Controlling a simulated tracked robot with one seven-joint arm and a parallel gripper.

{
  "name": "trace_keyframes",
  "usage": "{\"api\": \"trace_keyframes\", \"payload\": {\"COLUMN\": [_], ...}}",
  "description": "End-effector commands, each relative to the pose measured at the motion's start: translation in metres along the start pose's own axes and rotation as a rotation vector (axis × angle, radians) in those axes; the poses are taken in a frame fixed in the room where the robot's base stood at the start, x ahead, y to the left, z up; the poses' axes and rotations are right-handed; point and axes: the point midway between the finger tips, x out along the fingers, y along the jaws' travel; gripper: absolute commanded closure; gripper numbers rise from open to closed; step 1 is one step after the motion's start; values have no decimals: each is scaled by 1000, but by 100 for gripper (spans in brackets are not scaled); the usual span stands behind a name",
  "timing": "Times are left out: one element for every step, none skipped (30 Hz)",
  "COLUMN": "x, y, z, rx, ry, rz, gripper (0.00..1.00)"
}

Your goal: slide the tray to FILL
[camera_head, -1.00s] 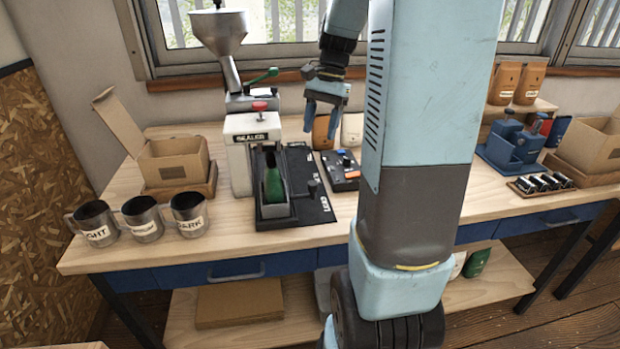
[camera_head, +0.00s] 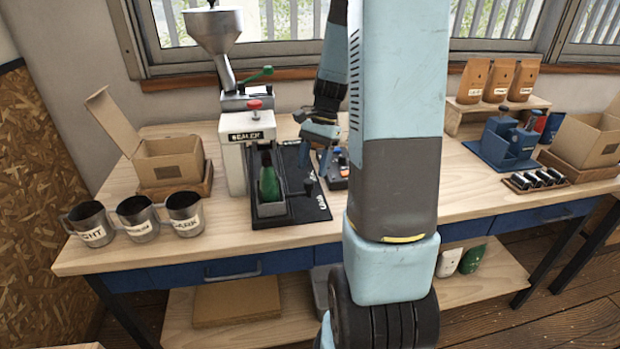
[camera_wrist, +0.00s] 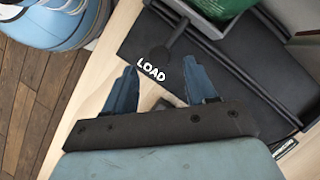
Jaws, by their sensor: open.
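The grey metal tray (camera_head: 271,209) stands at the front end of a black slide base (camera_head: 302,207), beside the LOAD mark (camera_wrist: 151,69). A green bag (camera_head: 269,184) stands upright in it. A black knob on an arm (camera_head: 309,186) sticks out from the tray's right side. My gripper (camera_head: 314,160) is open and empty, fingers pointing down, above the right side of the base. In the wrist view the knob (camera_wrist: 159,57) appears just beyond and between the fingertips (camera_wrist: 160,65), with no visible contact. I cannot read a FILL mark.
A control box (camera_head: 336,168) is right of the base. Three labelled metal cups (camera_head: 137,219) and an open carton (camera_head: 170,160) stand left. Bare bench lies in front.

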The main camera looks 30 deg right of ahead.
Motion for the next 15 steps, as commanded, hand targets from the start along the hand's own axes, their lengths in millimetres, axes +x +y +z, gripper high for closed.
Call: {"api": "trace_keyframes", "payload": {"x": [9, 14, 19, 23, 26, 30, 33, 36, 38, 40, 41, 42, 43, 43, 44], "y": [1, 1, 1, 1, 0, 0, 0, 0, 0, 0, 0, 0, 0, 0, 0], "z": [0, 0, 0, 0, 0, 0, 0, 0, 0, 0, 0, 0, 0, 0, 0], "rx": [1, 1, 1, 1, 1, 1, 1, 0, 0, 0, 0, 0, 0, 0, 0], "ry": [-3, -3, -2, -3, -2, -2, -2, -2, -1, -1, 0, 0, 0, 0, 0], "rz": [2, 2, 1, 1, 1, 0, 0, 1, 0, 0, 0, 0, 0, 0, 0], "gripper": [44, 44, 44, 44, 44, 44, 44, 44, 44, 44, 44, 44, 44, 44, 44]}}
